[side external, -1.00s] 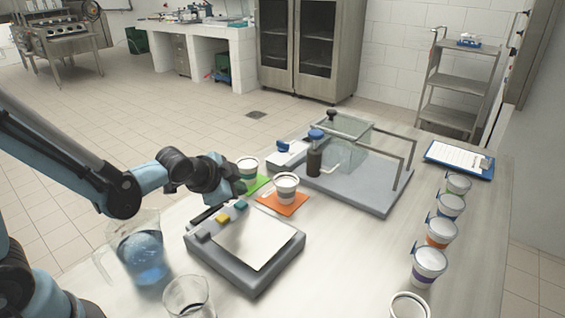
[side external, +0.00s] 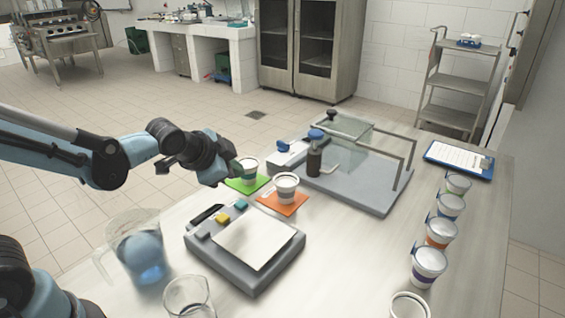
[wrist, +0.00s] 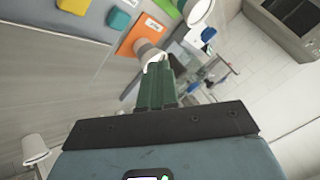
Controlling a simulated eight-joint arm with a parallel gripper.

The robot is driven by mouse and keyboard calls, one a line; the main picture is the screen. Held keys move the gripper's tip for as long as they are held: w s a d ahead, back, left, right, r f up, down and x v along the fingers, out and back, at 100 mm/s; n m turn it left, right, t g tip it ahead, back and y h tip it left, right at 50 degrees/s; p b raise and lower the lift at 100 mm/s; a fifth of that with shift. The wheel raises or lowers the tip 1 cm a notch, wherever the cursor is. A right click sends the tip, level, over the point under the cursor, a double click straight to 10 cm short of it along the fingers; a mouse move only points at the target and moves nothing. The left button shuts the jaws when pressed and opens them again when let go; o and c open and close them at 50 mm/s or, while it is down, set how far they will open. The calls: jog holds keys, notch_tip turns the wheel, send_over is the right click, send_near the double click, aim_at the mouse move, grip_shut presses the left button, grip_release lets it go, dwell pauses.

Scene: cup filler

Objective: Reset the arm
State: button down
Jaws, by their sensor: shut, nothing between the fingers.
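My gripper (side external: 226,170) is raised above the table, in front of the white cup on the green card in the side external view. Its green fingers (wrist: 157,85) are shut and empty in the wrist view. The white cup (side external: 249,163) stands upright on the green card (side external: 235,185), partly hidden by my gripper. A second white cup (side external: 286,186) stands on the orange card (side external: 288,206). In the wrist view that orange card (wrist: 134,36) lies beyond my fingertips.
A grey scale (side external: 225,274) with colored buttons is at the table's middle. A jug of blue liquid (side external: 143,258) and a clear beaker (side external: 188,297) stand nearby. The filler device (side external: 345,185) is behind. Lidded cups (side external: 440,232) line the right side, with a clipboard (side external: 458,160) beyond.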

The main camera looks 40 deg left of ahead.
jog(key=s+r+n+g+h, duration=0.1)
jog(key=s+n+g, duration=0.1)
jog(key=s+n, duration=0.5)
jog(key=shift+s+r+n, duration=0.3)
jog(key=shift+s+r, duration=0.05)
jog(key=shift+s, duration=1.9)
